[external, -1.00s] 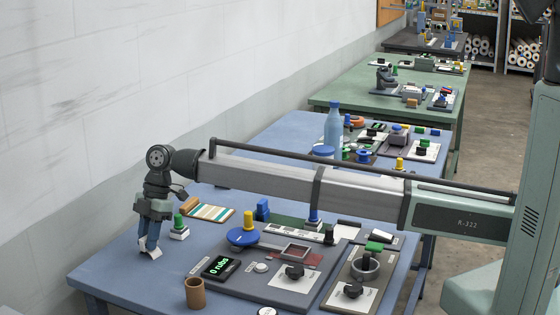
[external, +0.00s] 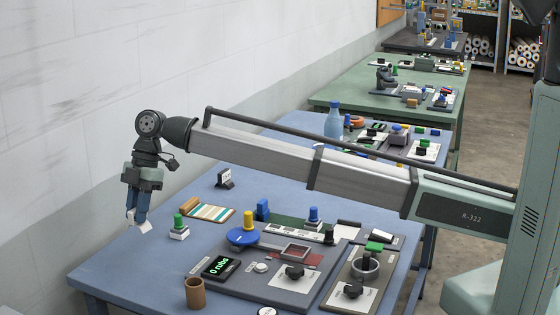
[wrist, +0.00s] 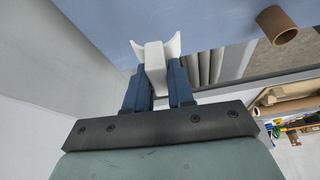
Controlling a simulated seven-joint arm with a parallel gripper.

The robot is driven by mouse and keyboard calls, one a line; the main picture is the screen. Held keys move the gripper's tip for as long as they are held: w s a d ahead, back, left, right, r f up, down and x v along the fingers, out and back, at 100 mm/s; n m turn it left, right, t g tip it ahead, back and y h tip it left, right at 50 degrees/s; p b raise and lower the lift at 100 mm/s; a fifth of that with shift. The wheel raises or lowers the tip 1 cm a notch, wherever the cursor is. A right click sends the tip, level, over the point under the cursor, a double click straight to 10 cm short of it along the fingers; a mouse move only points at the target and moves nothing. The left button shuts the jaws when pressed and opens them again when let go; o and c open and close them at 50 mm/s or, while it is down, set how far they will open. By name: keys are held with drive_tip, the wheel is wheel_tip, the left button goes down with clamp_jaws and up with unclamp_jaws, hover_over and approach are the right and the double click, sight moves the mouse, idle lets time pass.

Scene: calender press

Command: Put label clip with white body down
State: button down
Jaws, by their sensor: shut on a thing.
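My gripper (external: 138,212) is at the left end of the blue table, its two blue fingers pointing down. It is shut on the white label clip (external: 144,226), which shows just below the fingertips and is tilted. In the wrist view the clip (wrist: 155,58) sits between the two blue fingers (wrist: 154,88), with its flared white ends sticking out beyond them. The clip looks raised above the table near its left edge; the exact height is hard to tell.
The blue table (external: 130,270) is bare below and left of the clip. Nearby stand a green-knobbed white block (external: 179,229), a striped sample card (external: 211,213), a small dark stand (external: 225,180), a brown cup (external: 194,293) and a counter display (external: 221,267).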

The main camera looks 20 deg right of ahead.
drive_tip(key=s+a+n, duration=0.1)
drive_tip(key=s+a, duration=0.1)
drive_tip(key=s, duration=0.8)
drive_tip(key=f, duration=0.3)
drive_tip(key=d+f, duration=0.1)
drive_tip(key=f, duration=0.6)
drive_tip(key=shift+d, duration=0.15)
drive_tip(key=shift+f, duration=0.1)
drive_tip(key=c, duration=1)
unclamp_jaws()
drive_tip(key=v, duration=1.2)
drive_tip(key=shift+w+r, duration=0.1)
drive_tip(key=shift+r, duration=0.1)
